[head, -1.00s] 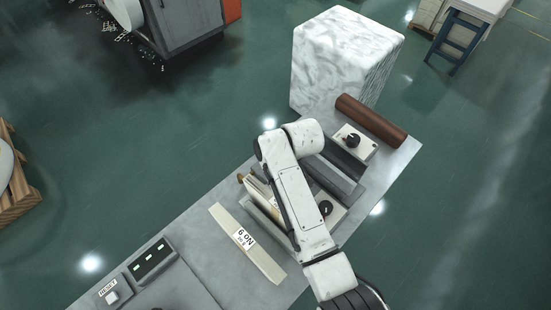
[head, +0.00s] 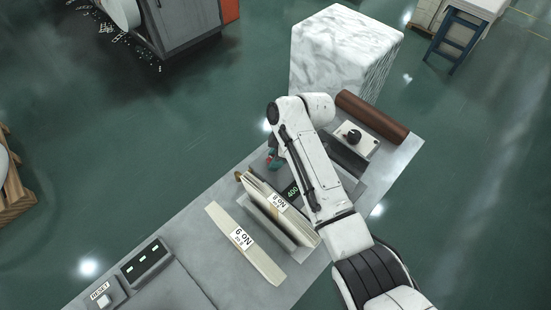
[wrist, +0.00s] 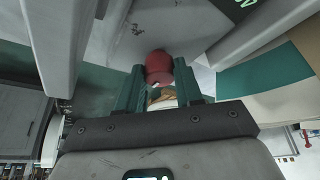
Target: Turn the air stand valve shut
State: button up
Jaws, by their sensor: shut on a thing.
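In the wrist view, a rounded red knob (wrist: 159,66), which looks to be the air stand valve's handle, sits between the two green fingers of my gripper (wrist: 159,82). My gripper is shut on it. A small tan or brass part shows below the knob between the fingers.
Beside the gripper stand cream boards with a "No 9" label (head: 279,203) and a dark "400" display (head: 292,191). Another labelled cream bar (head: 245,243) lies left. A panel with a black knob (head: 354,137) and a brown roll (head: 372,117) lie right. A marble-patterned block (head: 343,50) stands behind.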

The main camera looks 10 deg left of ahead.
jog(key=shift+n, duration=0.3)
dwell(0.4)
jog(key=o, duration=1)
jog(key=shift+o, duration=0.2)
jog(key=b+v, duration=0.1)
jog(key=v, duration=0.9)
jog(key=shift+w+r, duration=0.2)
jog(key=shift+r, duration=0.2)
